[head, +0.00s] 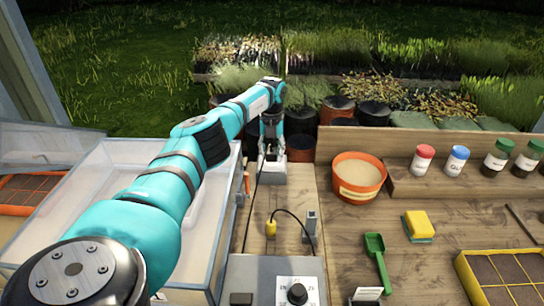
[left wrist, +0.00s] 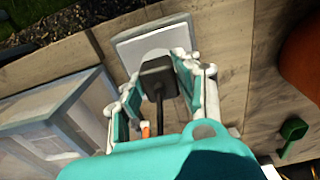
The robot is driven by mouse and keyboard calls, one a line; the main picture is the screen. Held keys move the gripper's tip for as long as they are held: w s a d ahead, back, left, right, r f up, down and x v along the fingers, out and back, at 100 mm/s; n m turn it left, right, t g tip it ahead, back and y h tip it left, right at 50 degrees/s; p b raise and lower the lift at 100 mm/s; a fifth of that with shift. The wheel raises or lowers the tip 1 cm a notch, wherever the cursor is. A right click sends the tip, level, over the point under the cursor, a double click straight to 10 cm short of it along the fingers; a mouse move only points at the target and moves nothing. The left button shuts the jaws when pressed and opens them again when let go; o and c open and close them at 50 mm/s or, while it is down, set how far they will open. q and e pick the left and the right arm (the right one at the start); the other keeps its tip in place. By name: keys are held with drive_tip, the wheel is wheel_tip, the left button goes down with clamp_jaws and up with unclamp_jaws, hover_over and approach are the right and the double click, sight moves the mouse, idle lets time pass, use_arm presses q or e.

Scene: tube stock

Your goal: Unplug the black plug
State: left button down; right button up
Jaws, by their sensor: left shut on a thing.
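My left gripper (head: 269,152) is at the white socket box (head: 270,174) at the back of the bench. In the left wrist view its fingers (left wrist: 160,82) are shut on the black plug (left wrist: 157,72), one on each side. The plug lies in front of the round face of the white socket plate (left wrist: 129,45). I cannot tell whether its pins are in the socket. Its black cable (left wrist: 159,108) leads back between the fingers, and in the head view it runs down the bench (head: 249,210). The right gripper is not in view.
A yellow plug (head: 271,228) on a black cable lies nearer, left of a small grey upright piece (head: 311,224). A grey box with a dial (head: 297,292) is in front. A clear bin (head: 110,165) stands left, an orange pot (head: 359,177) right.

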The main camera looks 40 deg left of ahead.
sight(272, 151)
use_arm(q)
drive_tip(key=shift+r+p, duration=2.1)
drive_tip(key=shift+r, duration=0.45)
